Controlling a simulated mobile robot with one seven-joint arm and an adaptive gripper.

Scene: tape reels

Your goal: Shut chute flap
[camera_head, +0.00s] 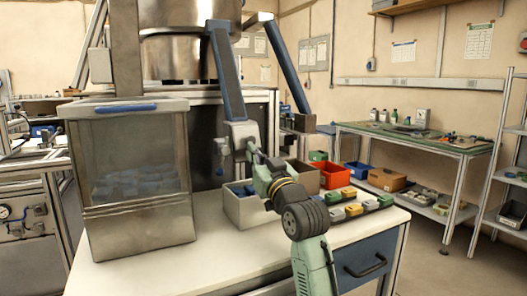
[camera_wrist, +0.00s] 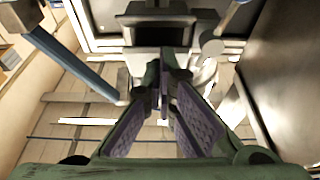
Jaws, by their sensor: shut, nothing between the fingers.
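My gripper (camera_wrist: 165,84) is shut and empty; its two fingers come together in the middle of the wrist view. In the head view my arm reaches over the white table, and the gripper end (camera_head: 256,160) is by the grey fitting (camera_head: 240,132) at the foot of a blue leg. In the wrist view a dark rectangular opening with a grey frame (camera_wrist: 157,33) lies beyond the fingertips. I cannot tell for sure which part is the chute flap or how far open it is. Contact cannot be made out.
A clear-fronted metal hopper with a blue handle (camera_head: 127,107) stands left on the white table (camera_head: 200,262). A grey bin (camera_head: 243,211), a red bin (camera_head: 335,175) and several coloured small parts stand near my arm. The table's front is clear.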

